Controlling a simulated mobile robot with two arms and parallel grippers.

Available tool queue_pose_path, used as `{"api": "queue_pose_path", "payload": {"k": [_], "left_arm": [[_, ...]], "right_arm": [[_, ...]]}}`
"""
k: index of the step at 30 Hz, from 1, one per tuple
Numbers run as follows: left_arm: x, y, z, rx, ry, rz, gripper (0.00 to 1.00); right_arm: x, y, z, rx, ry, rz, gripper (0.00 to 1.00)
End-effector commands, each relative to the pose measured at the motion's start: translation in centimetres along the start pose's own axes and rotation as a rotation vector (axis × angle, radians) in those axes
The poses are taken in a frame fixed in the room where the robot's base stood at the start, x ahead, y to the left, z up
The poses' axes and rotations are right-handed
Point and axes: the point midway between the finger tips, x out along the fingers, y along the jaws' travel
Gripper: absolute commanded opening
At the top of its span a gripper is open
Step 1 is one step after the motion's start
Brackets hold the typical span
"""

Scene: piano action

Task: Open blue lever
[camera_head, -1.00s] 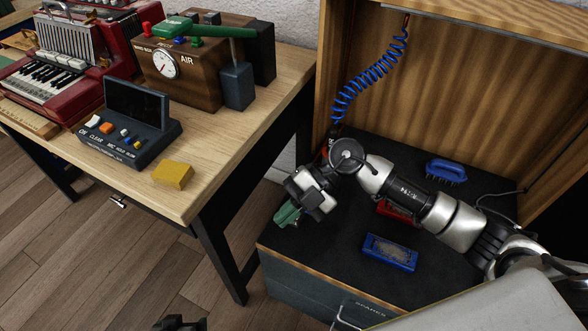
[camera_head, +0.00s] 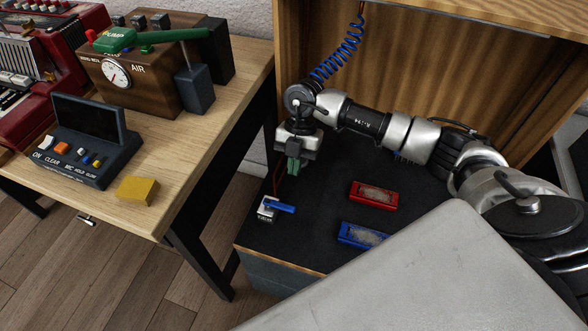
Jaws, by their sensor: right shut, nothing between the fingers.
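The blue lever (camera_head: 281,206) is a short bar on a small white and dark base (camera_head: 266,210). It stands near the front left of the black surface inside the wooden cabinet and points to the right in the camera_head view. My right gripper (camera_head: 293,168), with green fingertips, points down behind the lever and slightly right of it, apart from it. It is shut with nothing in it. My left gripper is not in view.
A red block (camera_head: 373,195) and a blue block (camera_head: 361,235) lie right of the lever. A coiled blue hose (camera_head: 337,52) hangs behind my right wrist. The wooden table (camera_head: 215,125) at left holds a control box (camera_head: 90,160) and a yellow block (camera_head: 138,190).

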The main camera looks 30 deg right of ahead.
Motion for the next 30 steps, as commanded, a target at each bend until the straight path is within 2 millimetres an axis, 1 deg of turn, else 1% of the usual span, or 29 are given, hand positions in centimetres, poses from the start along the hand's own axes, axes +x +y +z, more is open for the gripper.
{"api": "queue_pose_path", "payload": {"k": [1, 6, 9, 12, 15, 18, 30], "left_arm": [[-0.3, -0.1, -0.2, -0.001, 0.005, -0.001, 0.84], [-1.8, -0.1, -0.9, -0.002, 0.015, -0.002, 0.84], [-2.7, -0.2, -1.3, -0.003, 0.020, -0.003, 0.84], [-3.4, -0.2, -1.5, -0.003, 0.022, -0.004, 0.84], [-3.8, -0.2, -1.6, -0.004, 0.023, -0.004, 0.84], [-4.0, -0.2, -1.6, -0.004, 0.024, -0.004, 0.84], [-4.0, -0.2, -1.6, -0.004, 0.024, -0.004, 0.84]], "right_arm": [[1.2, 0.0, 0.0, 0.000, 0.004, -0.003, 0.00], [4.4, -0.1, 0.0, 0.000, 0.004, -0.003, 0.00], [6.0, 0.0, 0.0, 0.000, 0.004, -0.001, 0.00], [7.0, 0.0, 0.0, 0.001, 0.002, 0.000, 0.00], [7.7, 0.0, 0.0, 0.000, 0.001, 0.000, 0.00], [7.9, 0.0, 0.0, 0.000, 0.001, 0.000, 0.00], [7.8, -0.1, 0.0, 0.003, 0.001, 0.002, 0.00]]}}
